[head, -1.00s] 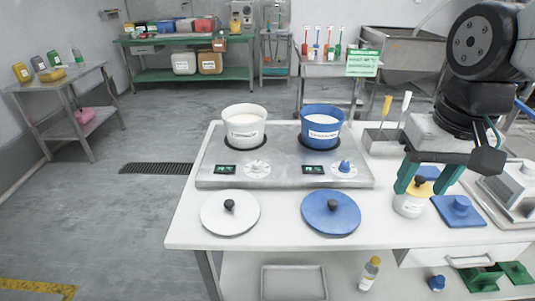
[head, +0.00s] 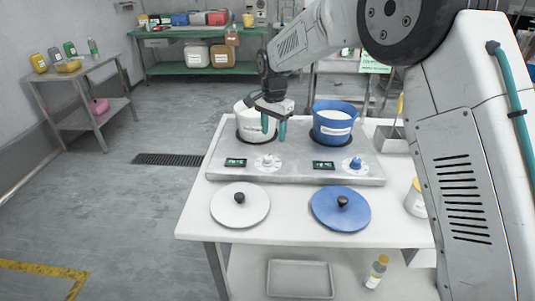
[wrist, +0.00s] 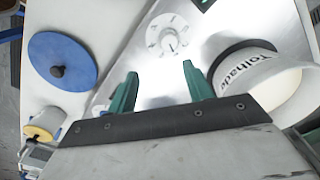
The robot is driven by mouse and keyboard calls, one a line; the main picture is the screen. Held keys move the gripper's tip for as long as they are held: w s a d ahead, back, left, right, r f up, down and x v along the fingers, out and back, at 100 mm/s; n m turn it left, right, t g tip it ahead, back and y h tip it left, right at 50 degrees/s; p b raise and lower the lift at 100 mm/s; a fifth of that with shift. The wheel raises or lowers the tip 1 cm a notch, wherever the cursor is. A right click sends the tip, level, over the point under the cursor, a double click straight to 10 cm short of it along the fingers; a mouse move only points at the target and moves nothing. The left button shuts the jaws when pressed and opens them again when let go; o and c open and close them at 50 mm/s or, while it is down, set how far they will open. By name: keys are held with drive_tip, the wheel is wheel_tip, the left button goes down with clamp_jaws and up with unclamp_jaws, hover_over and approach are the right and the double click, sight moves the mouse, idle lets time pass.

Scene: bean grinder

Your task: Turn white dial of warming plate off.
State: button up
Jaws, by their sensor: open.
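The white dial (head: 267,162) is on the front of the silver warming plate (head: 310,173), right of the left display. In the wrist view the white dial (wrist: 168,36) shows a round white face with marks and a dark pointer line, beyond my fingertips. My gripper (head: 274,128) is open and empty, its two green fingers pointing down, above the plate in front of the white pot. The wrist view shows the gripper's fingers (wrist: 159,72) apart, with nothing between them. The white pot (head: 258,130) stands on the plate, partly hidden by my gripper.
The blue pot (head: 333,123) stands on the plate's right, with the blue dial (head: 355,164) in front. The white lid (head: 240,206) and blue lid (head: 341,209) lie on the table's front. My arm hides the table's right side.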

sight(268, 156)
drive_tip(key=shift+w+a+f, duration=0.25)
drive_tip(key=shift+a+f, duration=0.15)
drive_tip(key=shift+f, duration=0.2)
drive_tip(key=shift+w+a+f, duration=0.25)
drive_tip(key=shift+a+f, duration=0.15)
drive_tip(key=shift+f, duration=0.15)
wheel_tip(268, 156, down, 8)
drive_tip(key=shift+r, duration=0.2)
drive_tip(key=c, duration=1)
